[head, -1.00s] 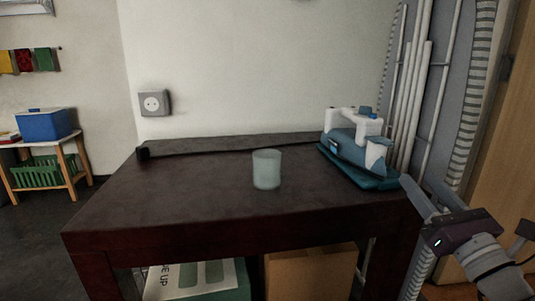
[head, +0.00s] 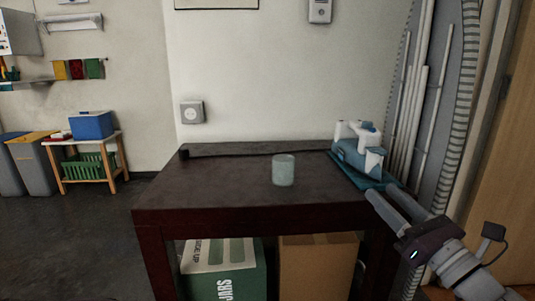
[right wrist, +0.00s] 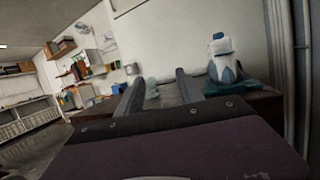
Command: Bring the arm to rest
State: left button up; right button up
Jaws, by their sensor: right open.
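My right gripper (head: 388,201) is open and empty, at the right front corner of the dark table (head: 240,195) in the head view. Its two fingers also show in the right wrist view (right wrist: 157,92), apart with nothing between them close by. A pale frosted cup (head: 283,171) stands upright on the table, well to the left of the gripper. A blue and white appliance (head: 358,150) sits on a teal base at the table's back right, just beyond the fingers. My left gripper is not in view.
Under the table stand a green and white box (head: 225,270) and a brown cardboard box (head: 318,262). An ironing board (head: 455,110) leans at the right. A small wooden stand with a blue box (head: 91,125) is at the left. The floor (head: 80,230) left of the table is clear.

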jog(key=s+a+f+n+g+y+p, duration=0.2)
jog(key=a+f+n+g+p, duration=0.3)
jog(key=a, duration=0.4)
jog(key=s+a+f+n+g+y+p, duration=0.1)
jog(key=a+f+n+g+y+p, duration=0.15)
jog(key=a+g, duration=0.45)
jog(key=s+a+f+n+g+h+p, duration=0.45)
jog(key=s+f+n+g, duration=0.35)
jog(key=s, duration=0.3)
jog(key=s+d+f+n+h, duration=0.4)
jog(key=d+f+n, duration=0.2)
jog(key=f+n, duration=0.1)
jog(key=w+d+f+n+t+h, duration=0.1)
jog(key=w+d+f+n+h, duration=0.25)
jog(key=d+n, duration=0.5)
pick_arm(q)
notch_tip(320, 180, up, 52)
jog(key=p, duration=3.8)
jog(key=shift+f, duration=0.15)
pick_arm(e)
notch_tip(320, 180, up, 38)
jog(key=shift+w+r+n+t, duration=0.15)
jog(key=shift+w+n+t, duration=0.15)
jog(key=shift+n, duration=0.1)
